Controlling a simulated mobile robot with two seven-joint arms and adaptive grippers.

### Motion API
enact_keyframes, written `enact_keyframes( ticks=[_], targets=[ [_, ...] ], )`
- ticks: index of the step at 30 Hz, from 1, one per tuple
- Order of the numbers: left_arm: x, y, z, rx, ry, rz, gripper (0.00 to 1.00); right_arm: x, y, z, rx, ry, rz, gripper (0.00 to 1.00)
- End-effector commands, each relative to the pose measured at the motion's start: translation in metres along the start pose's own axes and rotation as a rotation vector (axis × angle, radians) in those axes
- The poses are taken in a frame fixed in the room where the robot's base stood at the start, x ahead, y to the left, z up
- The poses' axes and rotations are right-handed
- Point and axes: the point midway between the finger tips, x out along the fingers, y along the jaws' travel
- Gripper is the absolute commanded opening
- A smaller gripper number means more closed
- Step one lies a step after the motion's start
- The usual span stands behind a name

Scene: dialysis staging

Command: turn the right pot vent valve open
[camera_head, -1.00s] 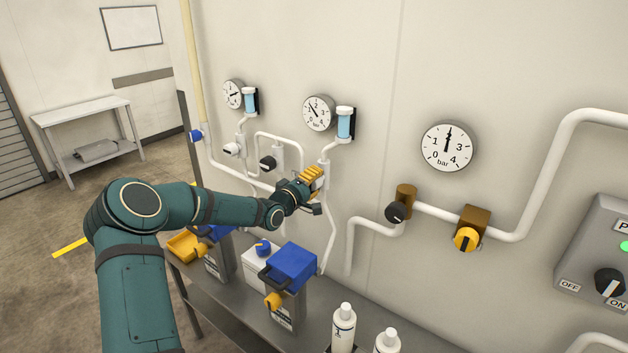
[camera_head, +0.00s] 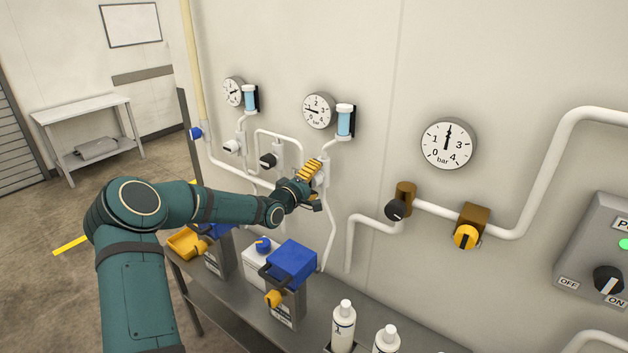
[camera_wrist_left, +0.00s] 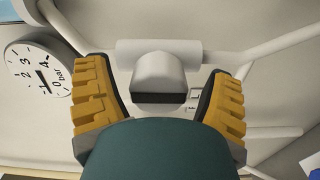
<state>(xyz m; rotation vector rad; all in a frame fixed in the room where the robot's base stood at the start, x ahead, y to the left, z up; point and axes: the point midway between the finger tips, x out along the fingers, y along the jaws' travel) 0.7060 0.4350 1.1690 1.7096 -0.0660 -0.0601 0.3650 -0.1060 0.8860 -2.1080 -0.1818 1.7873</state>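A white valve knob (camera_wrist_left: 158,72) with a dark end face sits on a white pipe fitting in the left wrist view. It is between the two yellow-padded fingers of my left gripper (camera_wrist_left: 161,100). Gaps show on both sides of the knob, so the gripper is open around it, not clamped. In the head view my left gripper (camera_head: 312,173) is at the wall pipe below the right small gauge (camera_head: 319,111) and hides most of this valve. A label beside the knob is partly hidden. My right gripper is out of view.
A black-knobbed valve (camera_head: 268,160) and a white-knobbed valve (camera_head: 231,147) are left of the gripper. A blue-lidded pot (camera_head: 291,264) and white bottles (camera_head: 343,324) stand on the bench below. Another black-knobbed valve (camera_head: 395,210) is to the right.

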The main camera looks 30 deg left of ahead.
Motion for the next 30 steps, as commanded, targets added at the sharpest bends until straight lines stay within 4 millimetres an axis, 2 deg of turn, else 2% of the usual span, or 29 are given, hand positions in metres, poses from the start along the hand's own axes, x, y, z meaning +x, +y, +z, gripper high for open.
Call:
enact_keyframes(
  ticks=[5, 8, 21, 25, 30],
  targets=[
    [-0.005, 0.001, -0.001, 0.002, 0.001, 0.000, 0.82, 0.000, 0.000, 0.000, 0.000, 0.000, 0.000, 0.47],
    [-0.017, 0.001, -0.002, 0.002, 0.002, -0.001, 0.82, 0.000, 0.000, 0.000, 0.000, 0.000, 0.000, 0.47],
    [-0.101, 0.000, -0.001, 0.003, 0.001, -0.002, 0.82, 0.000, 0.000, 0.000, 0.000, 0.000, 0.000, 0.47],
    [-0.114, 0.000, 0.000, 0.001, 0.001, -0.001, 0.82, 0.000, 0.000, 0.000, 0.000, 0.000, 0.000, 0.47],
    [-0.120, 0.000, 0.000, 0.000, 0.000, 0.000, 0.82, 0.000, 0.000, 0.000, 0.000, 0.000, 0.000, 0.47]
  ],
)
